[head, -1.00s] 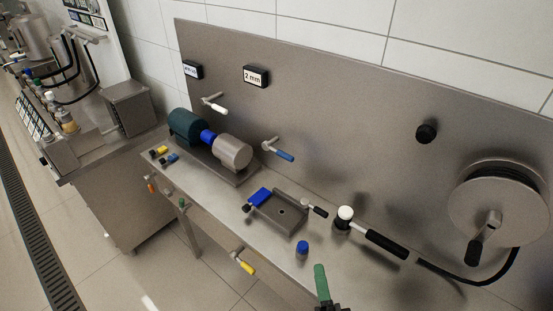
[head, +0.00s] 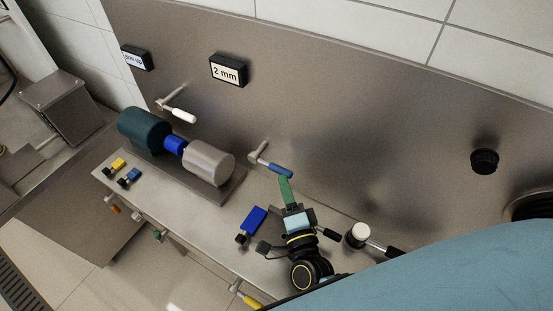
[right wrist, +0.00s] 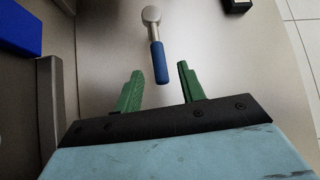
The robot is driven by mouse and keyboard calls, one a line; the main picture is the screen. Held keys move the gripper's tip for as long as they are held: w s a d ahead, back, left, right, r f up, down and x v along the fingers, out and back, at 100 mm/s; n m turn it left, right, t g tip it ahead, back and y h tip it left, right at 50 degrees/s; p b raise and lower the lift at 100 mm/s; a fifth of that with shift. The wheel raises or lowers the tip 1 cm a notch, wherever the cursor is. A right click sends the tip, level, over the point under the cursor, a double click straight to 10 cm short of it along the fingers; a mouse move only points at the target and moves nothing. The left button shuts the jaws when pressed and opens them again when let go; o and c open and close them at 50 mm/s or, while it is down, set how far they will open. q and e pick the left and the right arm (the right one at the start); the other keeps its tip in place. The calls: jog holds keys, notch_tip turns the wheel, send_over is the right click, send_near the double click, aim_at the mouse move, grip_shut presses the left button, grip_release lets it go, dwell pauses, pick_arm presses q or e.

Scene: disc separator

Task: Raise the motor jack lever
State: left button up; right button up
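A lever with a blue handle (head: 281,170) sticks out of the steel back panel, right of the motor unit. In the right wrist view the blue handle (right wrist: 158,62) points down toward my right gripper (right wrist: 160,78). The green fingers are apart, and the handle's lower end appears between the tips; contact is not visible. In the head view my right gripper (head: 286,182) is just below the handle's end. A dark green motor (head: 145,130) joins a grey cylinder (head: 208,162) through a blue coupling. No label shows which lever is the motor jack lever. My left gripper is not in view.
A white-handled lever (head: 181,115) sits on the panel above the motor. Orange (head: 112,209), green (head: 158,236) and yellow (head: 250,300) handles line the bench front. A blue block (head: 254,219) and a white-topped black-handled lever (head: 360,233) are near my right gripper.

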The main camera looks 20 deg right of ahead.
aim_at(278, 166)
jog(key=w, duration=0.4)
jog(key=w+r, duration=0.1)
jog(key=w, duration=0.1)
jog(key=shift+w+d+p, duration=0.15)
jog(key=shift+d+p, duration=0.2)
jog(key=shift+p, duration=0.05)
jog(key=shift+w, duration=0.55)
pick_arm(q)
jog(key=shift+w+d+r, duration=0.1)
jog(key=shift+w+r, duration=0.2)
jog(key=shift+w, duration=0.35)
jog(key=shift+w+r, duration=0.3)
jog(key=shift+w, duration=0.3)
pick_arm(e)
grip_shut()
